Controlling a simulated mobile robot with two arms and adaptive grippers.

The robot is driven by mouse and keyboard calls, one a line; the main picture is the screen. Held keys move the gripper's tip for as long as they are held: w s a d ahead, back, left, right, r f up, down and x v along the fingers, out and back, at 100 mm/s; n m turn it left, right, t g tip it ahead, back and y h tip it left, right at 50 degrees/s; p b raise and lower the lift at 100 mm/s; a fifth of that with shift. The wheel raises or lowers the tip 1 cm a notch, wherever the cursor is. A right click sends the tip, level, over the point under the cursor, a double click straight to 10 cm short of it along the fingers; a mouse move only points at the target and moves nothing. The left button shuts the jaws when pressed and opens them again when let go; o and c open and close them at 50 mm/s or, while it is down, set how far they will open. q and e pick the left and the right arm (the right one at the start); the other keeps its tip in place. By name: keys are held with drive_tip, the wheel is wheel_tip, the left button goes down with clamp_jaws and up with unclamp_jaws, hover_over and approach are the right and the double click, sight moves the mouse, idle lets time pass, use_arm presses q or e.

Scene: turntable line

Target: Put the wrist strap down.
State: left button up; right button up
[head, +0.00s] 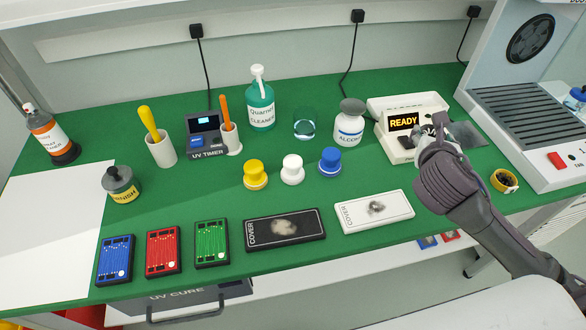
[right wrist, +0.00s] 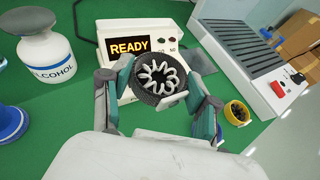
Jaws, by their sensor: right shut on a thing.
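The wrist strap (right wrist: 140,84) is a dark round band with a pale coiled cord inside. In the right wrist view it sits between the two fingers of my right gripper (right wrist: 158,84), which is shut on it. In the head view my right gripper (head: 437,138) is at the right of the green bench, just in front of the white tester (head: 395,104) with its lit READY display. The strap is mostly hidden by the gripper there. I cannot tell how high it is held. My left gripper does not show.
A dark grey flat pad (head: 468,134) lies right of the tester. The alcohol bottle (head: 349,127) stands left of the tester. A white cover (head: 374,212) lies at the front.

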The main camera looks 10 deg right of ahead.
drive_tip(key=shift+d, duration=0.1)
wheel_tip(320, 180, down, 3)
drive_tip(key=w+a, duration=0.2)
drive_tip(key=a, duration=0.1)
hover_over(368, 165)
wheel_tip(368, 165, down, 4)
drive_tip(key=shift+w+f, duration=0.1)
wheel_tip(368, 165, down, 4)
drive_tip(key=shift+b, duration=0.45)
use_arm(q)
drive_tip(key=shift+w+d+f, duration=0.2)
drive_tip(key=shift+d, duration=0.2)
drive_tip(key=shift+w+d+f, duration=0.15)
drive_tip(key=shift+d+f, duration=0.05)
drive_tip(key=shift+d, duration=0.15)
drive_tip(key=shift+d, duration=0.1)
use_arm(e)
drive_tip(key=o, duration=1.1)
drive_tip(key=shift+f, duration=0.1)
